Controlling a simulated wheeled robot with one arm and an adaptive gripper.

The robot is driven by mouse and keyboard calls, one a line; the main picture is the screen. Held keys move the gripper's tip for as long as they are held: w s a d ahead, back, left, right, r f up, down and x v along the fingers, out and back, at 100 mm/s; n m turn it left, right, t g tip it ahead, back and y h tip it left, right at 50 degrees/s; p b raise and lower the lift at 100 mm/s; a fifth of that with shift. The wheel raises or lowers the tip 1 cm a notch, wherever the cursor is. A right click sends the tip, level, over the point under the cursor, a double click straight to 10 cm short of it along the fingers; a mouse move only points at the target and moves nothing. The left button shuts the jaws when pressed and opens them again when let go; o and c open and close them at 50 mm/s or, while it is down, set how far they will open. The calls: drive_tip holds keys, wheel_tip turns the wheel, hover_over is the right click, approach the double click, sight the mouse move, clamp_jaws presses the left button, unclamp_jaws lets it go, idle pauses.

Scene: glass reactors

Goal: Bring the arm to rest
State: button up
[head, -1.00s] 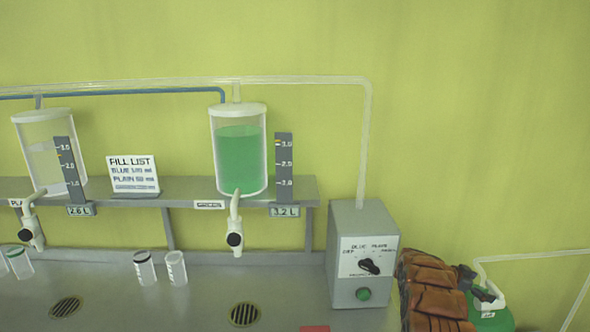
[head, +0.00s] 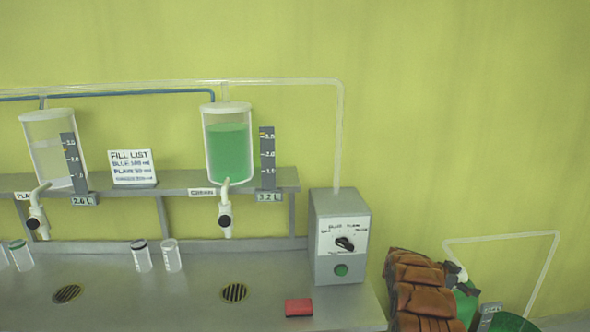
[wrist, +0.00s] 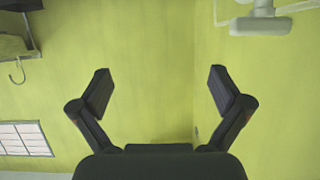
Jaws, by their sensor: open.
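My gripper (wrist: 160,92) shows in the wrist view with its two dark fingers spread wide and nothing between them. It faces a bare yellow-green wall and touches nothing that I can see. My arm and gripper do not show in the head view.
A grey bench (head: 190,300) holds a control box (head: 340,240) with a dial, several small jars and a red block (head: 298,308). A tank of green liquid (head: 228,150) and a paler tank (head: 54,150) stand on the shelf. Brown gloves or leather (head: 425,285) lie at the right.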

drive_tip(key=w+a+r+n+t+y, duration=0.5)
drive_tip(key=w+a+r+t, duration=0.5)
drive_tip(key=w+a+r, duration=0.6)
drive_tip(key=s+a+r+n+t+y, duration=0.1)
drive_tip(key=s+a+r+n+y, duration=0.25)
drive_tip(key=a, duration=0.45)
drive_tip(key=s+a+r+n+y, duration=0.2)
drive_tip(key=s+a+r+y, duration=0.15)
drive_tip(key=a, duration=0.55)
drive_tip(key=s+a+r+n+t+y, duration=0.1)
drive_tip(key=s+a+r+n+y, duration=0.2)
drive_tip(key=a, duration=0.5)
drive_tip(key=s+a+f+n+g+y, duration=0.1)
drive_tip(key=s+a+f+n+g, duration=0.3)
drive_tip(key=s, duration=0.8)
drive_tip(key=s+a+g+y, duration=0.1)
drive_tip(key=s+a+g, duration=0.2)
drive_tip(key=s+a, duration=0.7)
drive_tip(key=s+d+f+g+h, duration=0.1)
drive_tip(key=s+d+f+g, duration=0.1)
drive_tip(key=s, duration=0.9)
drive_tip(key=s+d+f+g+h, duration=0.1)
drive_tip(key=s+d, duration=0.3)
drive_tip(key=s, duration=0.8)
drive_tip(key=s+d+f+g+h, duration=0.1)
drive_tip(key=s+d+g, duration=0.3)
drive_tip(key=s, duration=0.8)
drive_tip(key=shift+f+n, duration=0.35)
drive_tip(key=shift+f, duration=0.55)
